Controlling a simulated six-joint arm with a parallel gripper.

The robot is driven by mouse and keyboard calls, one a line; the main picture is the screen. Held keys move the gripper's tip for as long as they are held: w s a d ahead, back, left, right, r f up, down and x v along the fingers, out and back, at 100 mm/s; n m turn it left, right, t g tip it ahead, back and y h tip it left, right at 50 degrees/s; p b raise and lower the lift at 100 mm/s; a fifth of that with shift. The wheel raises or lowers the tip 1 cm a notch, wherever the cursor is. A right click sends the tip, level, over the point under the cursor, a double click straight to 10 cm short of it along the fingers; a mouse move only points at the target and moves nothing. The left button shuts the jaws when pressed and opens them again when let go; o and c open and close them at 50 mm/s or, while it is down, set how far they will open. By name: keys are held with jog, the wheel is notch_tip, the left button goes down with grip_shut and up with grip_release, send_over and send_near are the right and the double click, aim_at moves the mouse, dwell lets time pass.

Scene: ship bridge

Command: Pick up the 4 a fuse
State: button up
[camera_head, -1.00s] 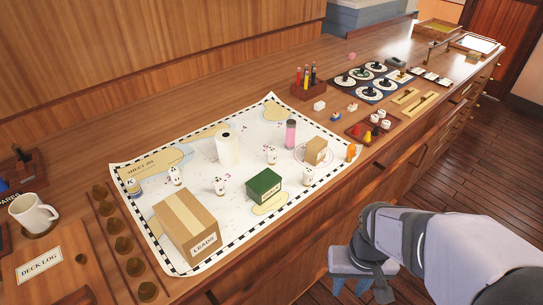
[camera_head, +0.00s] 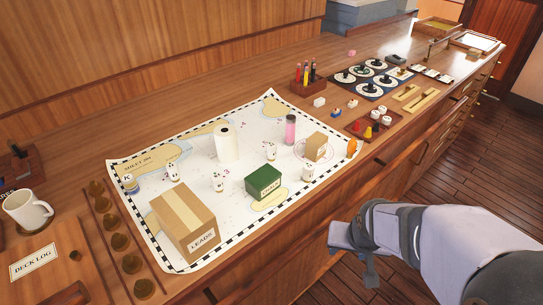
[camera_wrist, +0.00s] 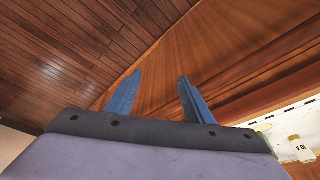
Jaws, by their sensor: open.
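Several small white labelled cylinders stand upright on the chart, among them one at left (camera_head: 172,172), one near the middle (camera_head: 219,182), one behind the green box (camera_head: 270,151) and one right of it (camera_head: 307,172). Their labels are too small to read, so I cannot tell which is the 4 A fuse. My gripper (camera_head: 341,238) is in front of the counter, off its edge and apart from the chart. In the wrist view my gripper (camera_wrist: 157,95) is open and empty, its blue fingers facing wood panelling. A white cylinder with a dark mark (camera_wrist: 300,148) shows at that view's right edge.
The chart (camera_head: 240,265) also carries a LEADS carton (camera_head: 183,225), a green box (camera_head: 264,181), a white roll (camera_head: 227,143), a pink-and-black cylinder (camera_head: 290,130) and a small carton (camera_head: 316,146). A mug (camera_head: 27,209) stands left. The counter's front edge lies between gripper and chart.

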aim_at(272, 149)
jog(key=w+r+m+t+b, duration=0.25)
jog(key=w+t, duration=0.35)
jog(key=w, duration=0.6)
jog(key=w+a+r+t+y, duration=0.1)
jog(key=w+a+r, duration=0.1)
jog(key=w, duration=0.1)
jog(key=w+a+r+t+y+b, duration=0.1)
jog(key=w+a+r+t, duration=0.1)
jog(key=w+a, duration=0.1)
jog(key=w+a+r+n+t+y, duration=0.1)
jog(key=w+a+r+t, duration=0.1)
jog(key=w+a+r, duration=0.1)
jog(key=shift+w+a, duration=0.25)
jog(key=shift+w, duration=0.25)
jog(key=w+a+n+p, duration=0.1)
jog(key=a, duration=0.2)
jog(key=a+f+n+p, duration=0.1)
jog(key=a+n, duration=0.1)
jog(key=a, duration=0.1)
jog(key=w+a+n+p, duration=0.1)
jog(key=a+n, duration=0.1)
jog(key=a, duration=0.2)
jog(key=shift+w+f, duration=0.3)
jog(key=shift+f, duration=0.1)
jog(key=shift+a+f, duration=0.2)
jog(key=shift+a, duration=0.2)
jog(key=shift+p+x, duration=1.7)
jog(key=shift+x, duration=2)
jog(key=shift+a+f, duration=0.15)
jog(key=shift+s, duration=0.1)
